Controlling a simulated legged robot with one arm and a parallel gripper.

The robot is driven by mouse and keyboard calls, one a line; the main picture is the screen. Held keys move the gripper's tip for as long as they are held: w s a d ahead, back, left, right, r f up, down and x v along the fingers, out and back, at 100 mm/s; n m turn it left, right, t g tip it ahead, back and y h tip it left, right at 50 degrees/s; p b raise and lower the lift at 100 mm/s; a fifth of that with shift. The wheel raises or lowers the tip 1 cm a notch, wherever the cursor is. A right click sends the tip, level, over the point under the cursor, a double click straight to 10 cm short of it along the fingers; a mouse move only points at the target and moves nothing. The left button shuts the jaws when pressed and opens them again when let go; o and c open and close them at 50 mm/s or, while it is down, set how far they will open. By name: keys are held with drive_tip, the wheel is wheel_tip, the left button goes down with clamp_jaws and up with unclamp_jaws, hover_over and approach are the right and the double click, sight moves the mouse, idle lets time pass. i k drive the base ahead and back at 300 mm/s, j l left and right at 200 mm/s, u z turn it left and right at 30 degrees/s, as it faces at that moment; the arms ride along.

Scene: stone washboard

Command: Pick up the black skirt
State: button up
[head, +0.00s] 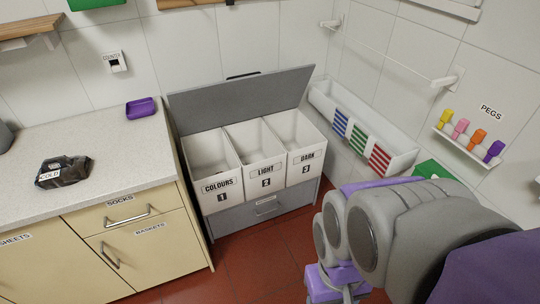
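A dark, crumpled bundle (63,172) lies on the left part of the pale counter and carries a light label that seems to read "COLD". It is the only black cloth-like thing I see, but I cannot tell for sure that it is a skirt. My grey and purple arm fills the lower right. Its lower purple end, which may be my gripper (335,283), hangs over the red floor at the bottom edge, far right of the bundle. The fingers are not clear, and nothing is seen held.
A counter (110,150) with drawers runs along the left, with a purple tray (140,108) on it. An open-lidded hamper (257,205) has bins marked colours, light and dark. A rack (360,125) and a peg shelf (465,148) are on the right wall. Red floor (245,265) shows in front.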

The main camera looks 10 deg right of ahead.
sight(62, 171)
drive_tip(key=u, duration=1.55)
drive_tip(key=i+l, duration=0.1)
drive_tip(key=i, duration=0.35)
drive_tip(key=i+l+u, duration=0.1)
drive_tip(key=i, duration=0.3)
drive_tip(key=i+l, duration=0.2)
drive_tip(key=i, duration=0.25)
drive_tip(key=j+u, duration=0.05)
